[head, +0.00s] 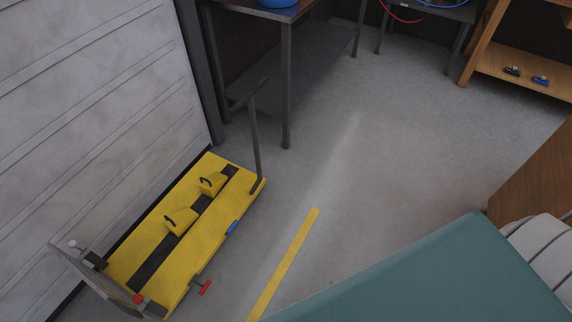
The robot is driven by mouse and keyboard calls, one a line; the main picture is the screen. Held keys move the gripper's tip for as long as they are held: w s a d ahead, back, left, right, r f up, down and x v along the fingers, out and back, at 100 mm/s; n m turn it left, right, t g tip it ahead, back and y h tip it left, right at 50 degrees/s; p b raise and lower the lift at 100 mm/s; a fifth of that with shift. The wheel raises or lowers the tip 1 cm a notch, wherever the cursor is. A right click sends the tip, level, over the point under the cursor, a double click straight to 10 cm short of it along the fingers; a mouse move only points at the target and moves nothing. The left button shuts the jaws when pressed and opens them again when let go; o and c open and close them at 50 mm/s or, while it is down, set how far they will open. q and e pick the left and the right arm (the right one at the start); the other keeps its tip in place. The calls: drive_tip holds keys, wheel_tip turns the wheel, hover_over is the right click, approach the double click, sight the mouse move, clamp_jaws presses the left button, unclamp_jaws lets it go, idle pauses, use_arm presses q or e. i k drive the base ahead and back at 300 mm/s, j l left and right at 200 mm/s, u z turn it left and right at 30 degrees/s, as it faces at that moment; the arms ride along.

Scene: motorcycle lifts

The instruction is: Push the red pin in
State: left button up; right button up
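A low yellow motorcycle lift (140,250) stands on the floor at the lower left of the head view, along the pale wall. A red T-shaped pin (205,288) sticks out from its right side near the front end. A separate round red knob (138,298) sits on the lift's near end. A blue piece (232,227) is on the same right side, farther back. How deep the red pin sits cannot be told. Neither of my grippers is in view.
A dark upright post (255,140) rises at the lift's far end, before a dark table (285,12). A teal surface (450,275) fills the lower right. A wooden shelf (520,70) stands at the upper right. Floor right of the lift is clear, with a yellow stripe (285,262).

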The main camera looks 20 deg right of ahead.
sight(138, 299)
drive_tip(key=z, duration=0.3)
drive_tip(key=u, duration=1.45)
drive_tip(key=z, duration=1.45)
drive_tip(key=u, duration=1.45)
drive_tip(key=i, duration=0.05)
